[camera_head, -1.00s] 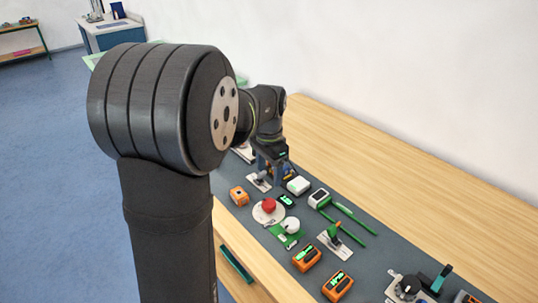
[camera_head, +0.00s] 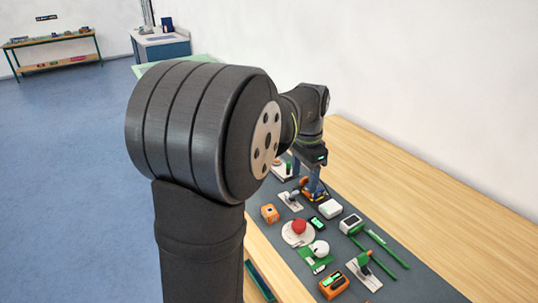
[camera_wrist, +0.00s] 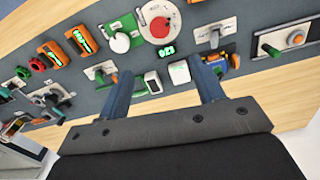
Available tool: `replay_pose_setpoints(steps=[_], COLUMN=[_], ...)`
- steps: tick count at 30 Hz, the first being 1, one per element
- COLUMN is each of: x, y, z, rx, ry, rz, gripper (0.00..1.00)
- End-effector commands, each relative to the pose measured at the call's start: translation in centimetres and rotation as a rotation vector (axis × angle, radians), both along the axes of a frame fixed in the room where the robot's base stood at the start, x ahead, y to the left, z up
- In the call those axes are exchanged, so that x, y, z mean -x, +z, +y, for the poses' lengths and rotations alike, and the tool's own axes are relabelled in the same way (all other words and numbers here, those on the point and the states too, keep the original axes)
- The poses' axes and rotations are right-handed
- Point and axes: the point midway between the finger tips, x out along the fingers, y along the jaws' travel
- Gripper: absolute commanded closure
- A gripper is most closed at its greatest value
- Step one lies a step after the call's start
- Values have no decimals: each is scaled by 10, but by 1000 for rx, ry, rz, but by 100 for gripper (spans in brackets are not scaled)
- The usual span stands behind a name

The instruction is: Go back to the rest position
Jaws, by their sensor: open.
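My gripper (camera_head: 306,180) is at the far end of the grey mat (camera_head: 408,288) on the wooden bench in the head view. Its two blue fingers point down toward the devices there. In the wrist view the fingers of my gripper (camera_wrist: 161,68) stand wide apart with nothing held between them. A small white box (camera_wrist: 179,72) and a small green display (camera_wrist: 167,50) show in the gap beyond the tips. Whether the fingers touch anything cannot be told.
Bare wood (camera_head: 430,190) lies along the wall side. A blue-and-white cabinet (camera_head: 160,45) and a shelf table (camera_head: 55,52) stand far behind.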

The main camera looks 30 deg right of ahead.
Motion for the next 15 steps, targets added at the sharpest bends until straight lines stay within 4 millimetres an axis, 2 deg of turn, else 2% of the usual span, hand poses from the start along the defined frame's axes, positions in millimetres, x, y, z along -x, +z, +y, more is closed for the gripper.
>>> replay_pose_setpoints(steps=[8,11,15], x=[0,0,0], y=[-3,-13,-36], z=[0,0,1], rx=[-1,-2,-4], ry=[0,0,0], rz=[1,2,3], gripper=[39,39,39])
